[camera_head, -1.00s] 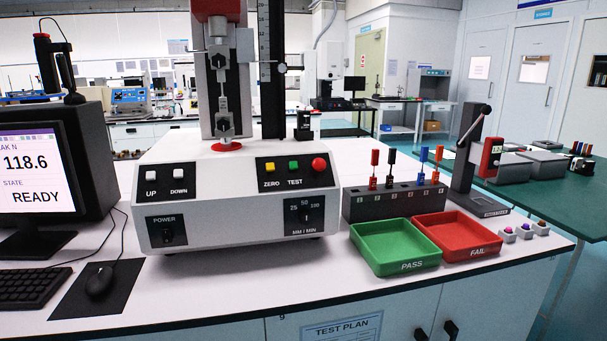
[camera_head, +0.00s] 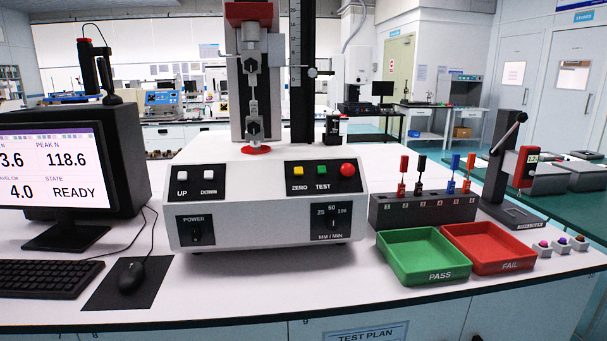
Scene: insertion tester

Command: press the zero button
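The yellow zero button (camera_head: 297,170) sits on the black right-hand panel of the white insertion tester (camera_head: 268,217), above the label ZERO. A green TEST button (camera_head: 322,170) and a round red button (camera_head: 348,170) are to its right. The white UP button (camera_head: 182,175) and DOWN button (camera_head: 209,174) are on the left panel. Neither of my grippers shows, and nothing covers the zero button.
A green PASS tray (camera_head: 423,256), a red FAIL tray (camera_head: 489,248) and a dark rack (camera_head: 423,208) with coloured pieces stand right of the tester. A small lever press (camera_head: 507,173) is behind them. A keyboard (camera_head: 48,279) and mouse (camera_head: 131,276) lie at left.

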